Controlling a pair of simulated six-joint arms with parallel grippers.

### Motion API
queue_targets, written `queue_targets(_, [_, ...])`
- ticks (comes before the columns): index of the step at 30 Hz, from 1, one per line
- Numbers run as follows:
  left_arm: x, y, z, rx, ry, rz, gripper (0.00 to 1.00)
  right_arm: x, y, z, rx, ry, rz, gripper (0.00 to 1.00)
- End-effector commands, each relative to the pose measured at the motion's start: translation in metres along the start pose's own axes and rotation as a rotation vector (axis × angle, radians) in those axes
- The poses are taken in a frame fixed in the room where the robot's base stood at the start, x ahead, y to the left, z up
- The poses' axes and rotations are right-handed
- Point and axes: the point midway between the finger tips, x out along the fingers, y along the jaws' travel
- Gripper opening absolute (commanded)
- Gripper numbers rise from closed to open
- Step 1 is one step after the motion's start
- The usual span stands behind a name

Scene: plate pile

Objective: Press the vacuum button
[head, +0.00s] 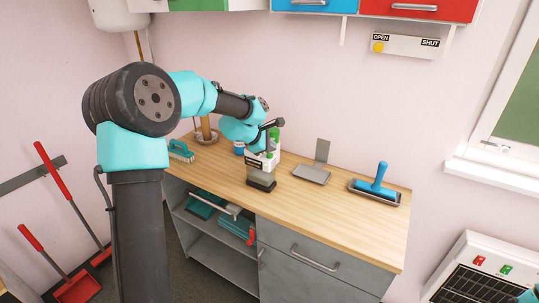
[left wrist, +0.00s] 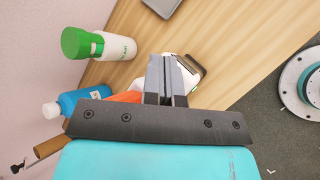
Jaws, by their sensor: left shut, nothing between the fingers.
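A small handheld vacuum (head: 261,178), white on top with a grey-beige and dark lower end, stands on the wooden counter. In the left wrist view the vacuum's white body and dark end (left wrist: 189,66) show behind my fingers, with an orange part to the left. My left gripper (head: 269,148) is over the top of the vacuum. In the left wrist view its fingers (left wrist: 166,62) are shut together with nothing between them. The button is hidden, and I cannot tell whether the fingers touch the vacuum. My right gripper is out of view.
A green-capped white bottle (left wrist: 88,44) and a blue bottle (left wrist: 78,100) stand close by the vacuum. A teal brush (head: 181,151) lies left.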

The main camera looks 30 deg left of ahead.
Motion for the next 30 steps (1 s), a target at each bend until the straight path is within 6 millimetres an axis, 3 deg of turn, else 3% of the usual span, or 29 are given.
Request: queue_targets(30, [0.0073,-0.0053,-0.0054,0.000,0.000,0.000,0.00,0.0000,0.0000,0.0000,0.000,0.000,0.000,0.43])
